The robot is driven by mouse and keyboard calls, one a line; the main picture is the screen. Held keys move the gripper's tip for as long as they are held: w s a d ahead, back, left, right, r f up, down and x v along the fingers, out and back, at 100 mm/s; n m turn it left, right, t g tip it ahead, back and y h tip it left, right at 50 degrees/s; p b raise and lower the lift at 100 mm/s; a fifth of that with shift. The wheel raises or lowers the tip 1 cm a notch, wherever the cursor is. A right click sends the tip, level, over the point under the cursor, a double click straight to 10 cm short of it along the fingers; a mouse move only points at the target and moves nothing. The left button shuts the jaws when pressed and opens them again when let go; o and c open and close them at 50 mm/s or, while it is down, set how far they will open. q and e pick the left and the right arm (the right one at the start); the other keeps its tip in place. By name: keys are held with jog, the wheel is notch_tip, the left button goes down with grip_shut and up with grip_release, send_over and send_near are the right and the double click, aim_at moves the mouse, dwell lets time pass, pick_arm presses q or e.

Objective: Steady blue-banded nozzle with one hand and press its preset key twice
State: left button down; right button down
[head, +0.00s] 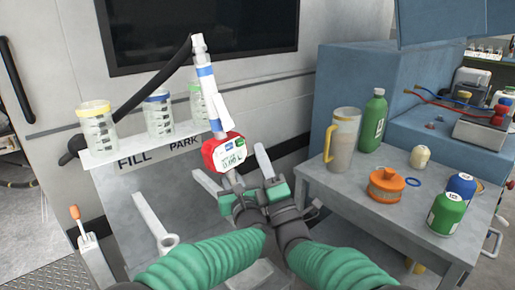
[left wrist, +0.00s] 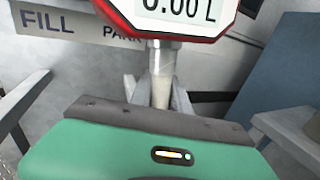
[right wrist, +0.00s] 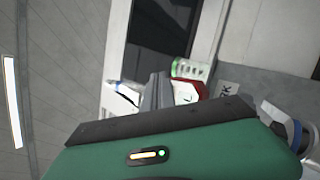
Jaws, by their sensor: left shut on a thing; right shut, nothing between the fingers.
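The blue-banded nozzle (head: 208,88) stands tilted in the middle of the head view, with a white body, blue bands and a hose at its top. Its red meter housing (head: 210,152) carries a display (head: 231,155) reading 0.00 L; the display also shows large in the left wrist view (left wrist: 180,10). My left gripper (head: 226,183) is shut on the nozzle's stem (left wrist: 161,75) just below the meter. My right gripper (head: 264,160) is shut and empty, just right of the meter. In the right wrist view its fingers (right wrist: 157,92) overlap the meter. I cannot tell whether they touch it.
A white shelf (head: 125,151) holds several clear jars with coloured lids at left. An orange-tipped lever (head: 75,213) stands lower left.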

jog(key=shift+w+a+r, duration=0.2)
jog(key=shift+w+a, duration=0.05)
jog(key=shift+a, duration=0.15)
dwell(0.3)
jog(key=s+d, duration=0.4)
jog(key=s, duration=0.1)
jog(key=shift+s+d+r, duration=0.15)
jog(key=shift+s+r, duration=0.1)
jog(key=shift+s, duration=0.05)
dwell(0.6)
jog(key=shift+d, duration=0.15)
dwell(1.9)
jog(key=s+d, duration=0.3)
jog(key=shift+f, duration=0.15)
jog(key=shift+a, duration=0.1)
